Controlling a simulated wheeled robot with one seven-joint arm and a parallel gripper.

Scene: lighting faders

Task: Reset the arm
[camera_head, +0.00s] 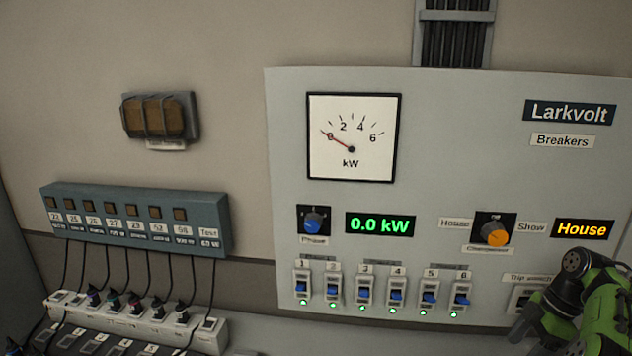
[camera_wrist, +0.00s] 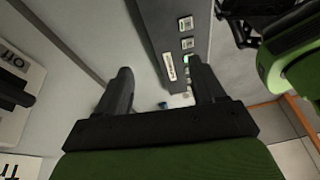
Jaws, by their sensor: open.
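My green and black arm shows at the lower right of the head view, in front of the panel's lower right corner; the fingers are not clear there. In the wrist view my gripper (camera_wrist: 163,88) has its two black fingers spread apart with nothing between them. The grey Larkvolt breaker panel (camera_head: 440,120) fills the right of the head view. Its several numbered breakers (camera_head: 364,290) have blue levers and green lights. The trip switch (camera_head: 522,298) is partly hidden by my arm.
An orange knob (camera_head: 495,233) and a blue phase knob (camera_head: 313,224) sit on the panel. The power display (camera_head: 380,224) reads 0.0 kW, and the other display (camera_head: 582,230) reads House. A teal label box (camera_head: 130,222) and a plug strip (camera_head: 205,338) with cables are at left.

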